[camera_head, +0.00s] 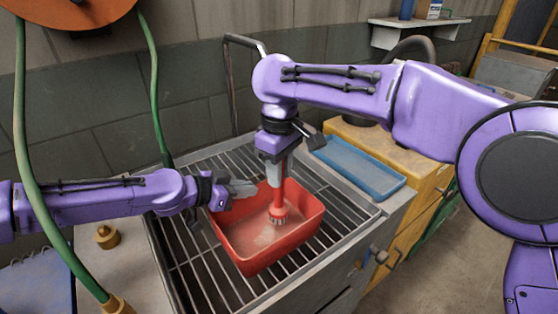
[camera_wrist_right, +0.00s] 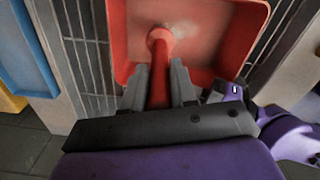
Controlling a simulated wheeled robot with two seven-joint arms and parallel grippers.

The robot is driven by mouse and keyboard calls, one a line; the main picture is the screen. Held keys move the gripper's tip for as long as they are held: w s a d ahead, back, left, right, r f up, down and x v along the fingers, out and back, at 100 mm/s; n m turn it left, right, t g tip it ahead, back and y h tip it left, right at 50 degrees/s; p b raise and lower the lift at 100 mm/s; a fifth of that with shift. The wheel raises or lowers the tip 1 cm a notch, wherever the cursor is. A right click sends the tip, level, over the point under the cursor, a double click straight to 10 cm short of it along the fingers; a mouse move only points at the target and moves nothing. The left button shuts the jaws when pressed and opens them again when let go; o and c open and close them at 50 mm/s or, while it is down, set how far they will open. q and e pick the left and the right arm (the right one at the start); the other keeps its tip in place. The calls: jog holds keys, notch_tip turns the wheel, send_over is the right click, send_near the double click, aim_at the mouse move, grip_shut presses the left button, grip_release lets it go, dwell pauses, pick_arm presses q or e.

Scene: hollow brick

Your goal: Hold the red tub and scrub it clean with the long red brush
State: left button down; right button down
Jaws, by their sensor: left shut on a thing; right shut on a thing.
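The red tub (camera_head: 262,257) sits on the metal grate, its open top facing up, with pale smudges on its inner floor. My left gripper (camera_head: 236,190) is shut on the tub's left rim. My right gripper (camera_head: 277,165) is above the tub, shut on the handle of the long red brush (camera_head: 278,198). The brush stands nearly upright with its head down inside the tub, at or close to the floor. In the right wrist view the brush (camera_wrist_right: 160,75) runs between the two fingers (camera_wrist_right: 160,85) toward the tub (camera_wrist_right: 232,30); its bristles are hidden there.
The metal grate (camera_head: 183,262) surrounds the tub. A brass weight-like object (camera_head: 106,237) stands left of the grate. A green hose (camera_head: 22,150) hangs at the far left.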

pick_arm(q)
jog(key=c, duration=1.9)
grip_release()
pick_arm(e)
notch_tip(320, 180, down, 3)
jog(key=shift+s+a+r, duration=0.1)
pick_arm(q)
grip_shut()
pick_arm(e)
jog(key=shift+s+a, duration=2.85)
jog(key=shift+a, duration=1.15)
jog(key=shift+w+d, duration=1)
jog(key=shift+d, duration=0.35)
jog(key=shift+w+d, duration=0.95)
jog(key=shift+d, duration=0.45)
jog(key=shift+w+d, duration=1)
jog(key=shift+d, duration=0.35)
jog(key=shift+s+a, duration=3.05)
jog(key=shift+a, duration=1.1)
jog(key=shift+w+d, duration=1)
jog(key=shift+d, duration=0.4)
jog(key=shift+w+d, duration=1.05)
jog(key=shift+d, duration=0.4)
jog(key=shift+w+d, duration=1)
jog(key=shift+d, duration=0.4)
jog(key=shift+r, duration=4.1)
